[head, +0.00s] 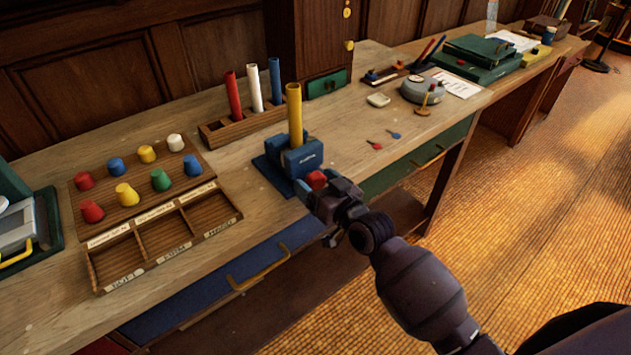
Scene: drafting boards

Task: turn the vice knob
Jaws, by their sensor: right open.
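A blue vice (287,164) stands at the front edge of the wooden desk, with a yellow tube (294,116) upright in it. The red vice knob (317,179) faces the front of the desk. My right gripper (322,187) is at the knob, its dark fingers close around or beside it. The fingers hide part of the knob, and I cannot tell whether they touch it. The right gripper is open. My left gripper is not in view.
Left of the vice are a board with several coloured pegs (125,194) and a wooden compartment tray (163,238). A rack (240,127) with red, white and blue tubes stands behind. Below the desktop is a blue drawer (215,285) with a yellow handle. Open floor lies right.

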